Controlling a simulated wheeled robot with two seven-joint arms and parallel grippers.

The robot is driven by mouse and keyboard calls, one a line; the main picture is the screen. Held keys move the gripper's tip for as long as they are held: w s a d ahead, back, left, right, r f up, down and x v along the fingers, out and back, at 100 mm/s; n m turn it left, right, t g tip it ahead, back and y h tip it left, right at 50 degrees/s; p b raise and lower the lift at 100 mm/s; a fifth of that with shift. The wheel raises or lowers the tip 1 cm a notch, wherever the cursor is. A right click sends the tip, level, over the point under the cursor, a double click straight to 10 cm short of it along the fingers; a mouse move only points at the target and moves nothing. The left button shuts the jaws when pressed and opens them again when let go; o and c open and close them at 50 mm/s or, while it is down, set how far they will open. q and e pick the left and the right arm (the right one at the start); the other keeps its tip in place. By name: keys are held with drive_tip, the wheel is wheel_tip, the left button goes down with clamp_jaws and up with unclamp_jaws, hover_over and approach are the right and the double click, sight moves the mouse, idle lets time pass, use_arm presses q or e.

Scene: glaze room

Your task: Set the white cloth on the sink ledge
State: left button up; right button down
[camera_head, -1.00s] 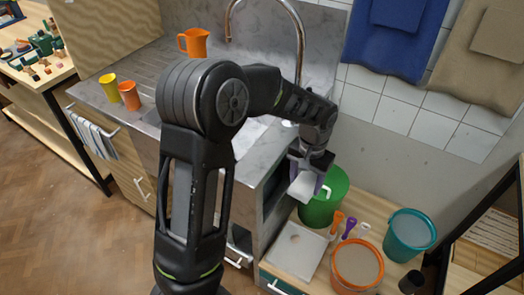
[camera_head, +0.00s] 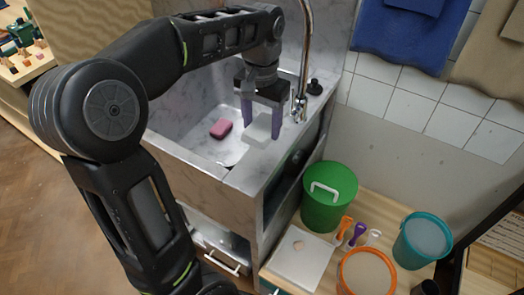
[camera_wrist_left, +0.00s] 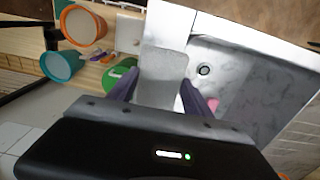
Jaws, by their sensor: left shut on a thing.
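My left gripper (camera_head: 262,122) is shut on the white cloth (camera_head: 258,132), with a purple finger on each side of it. The cloth is a small pale folded block. In the head view it is over the right part of the sink, near the marble sink ledge (camera_head: 262,167) and left of the tap base. In the left wrist view the cloth (camera_wrist_left: 163,80) lies between the fingers, with the bright ledge (camera_wrist_left: 168,27) beyond it and the basin to its right. I cannot tell whether the cloth touches the ledge. My right gripper is not in view.
A pink sponge (camera_head: 221,128) lies in the basin (camera_head: 195,135). The tall tap (camera_head: 304,60) stands close right of the gripper. A green bucket (camera_head: 329,197), an orange-rimmed bucket (camera_head: 366,272) and a teal bucket (camera_head: 422,240) stand on the lower wooden surface at right.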

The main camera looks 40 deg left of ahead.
use_arm(q)
hover_over(262, 158)
drive_tip(key=shift+f, duration=2.3)
drive_tip(key=shift+f, duration=1.85)
drive_tip(key=shift+f, duration=0.15)
drive_tip(key=o, duration=1.5)
